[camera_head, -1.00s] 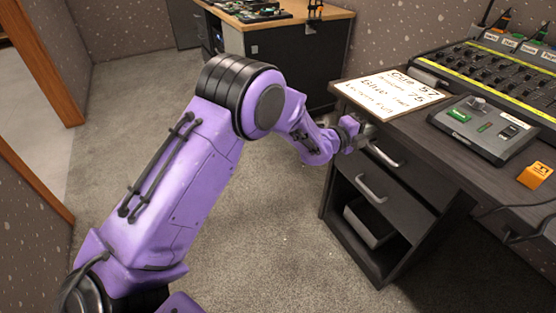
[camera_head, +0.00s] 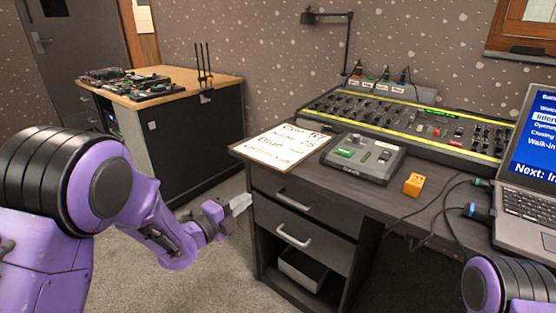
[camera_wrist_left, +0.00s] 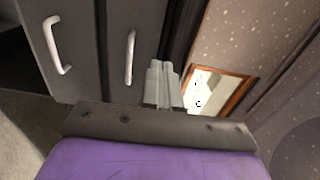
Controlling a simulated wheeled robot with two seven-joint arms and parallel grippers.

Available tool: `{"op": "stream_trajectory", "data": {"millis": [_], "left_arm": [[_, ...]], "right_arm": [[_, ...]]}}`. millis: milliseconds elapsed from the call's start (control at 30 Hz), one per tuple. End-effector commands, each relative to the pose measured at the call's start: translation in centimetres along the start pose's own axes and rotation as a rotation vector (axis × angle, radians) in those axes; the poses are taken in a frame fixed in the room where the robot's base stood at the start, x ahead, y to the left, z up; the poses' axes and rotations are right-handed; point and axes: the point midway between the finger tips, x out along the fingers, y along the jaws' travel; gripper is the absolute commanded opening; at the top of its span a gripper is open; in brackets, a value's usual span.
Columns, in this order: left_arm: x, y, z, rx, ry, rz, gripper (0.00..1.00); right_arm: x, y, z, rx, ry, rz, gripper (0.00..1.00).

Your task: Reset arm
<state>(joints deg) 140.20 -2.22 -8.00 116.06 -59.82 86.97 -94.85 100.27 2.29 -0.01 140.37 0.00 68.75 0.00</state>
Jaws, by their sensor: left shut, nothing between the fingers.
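My left arm is purple with black joint rings and comes in from the left in the head view. My left gripper (camera_head: 238,204) is shut and empty, just left of the desk's drawers. In the left wrist view its two grey fingers (camera_wrist_left: 162,84) lie together with nothing between them. Part of my right arm (camera_head: 500,285) shows at the lower right of the head view; its gripper is out of frame.
The dark desk (camera_head: 330,195) carries a written sheet (camera_head: 283,147), a small control box (camera_head: 363,158), a long fader console (camera_head: 405,122), an orange block (camera_head: 413,184) and a laptop (camera_head: 535,165). A wooden-topped workbench (camera_head: 215,84) stands behind. Carpet lies between.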

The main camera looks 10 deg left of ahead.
Motion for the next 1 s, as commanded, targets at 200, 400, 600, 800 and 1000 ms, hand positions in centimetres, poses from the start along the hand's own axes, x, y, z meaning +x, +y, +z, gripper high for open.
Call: {"op": "stream_trajectory", "data": {"millis": [200, 400, 600, 800, 1000], "left_arm": [[-1.6, 2.5, 2.1, -0.607, -0.184, 0.014, 0.0], [-11.7, 17.0, 2.6, -1.483, -0.741, -0.003, 0.0], [-23.9, 27.1, -1.0, -1.824, -1.266, -0.083, 0.0], [-33.8, 31.9, -5.3, -1.823, -1.616, -0.056, 0.0], [-39.5, 31.2, -8.8, -1.773, -1.771, 0.055, 0.0]], "right_arm": [[0.0, 0.0, 0.0, 0.0, 0.0, 0.0, 0.56], [0.0, 0.0, 0.0, 0.0, 0.0, 0.0, 0.56], [0.0, 0.0, 0.0, 0.0, 0.0, 0.0, 0.56], [0.0, 0.0, 0.0, 0.0, 0.0, 0.0, 0.56], [-2.9, 0.3, -1.1, 0.0, -0.001, 0.001, 0.56]]}}
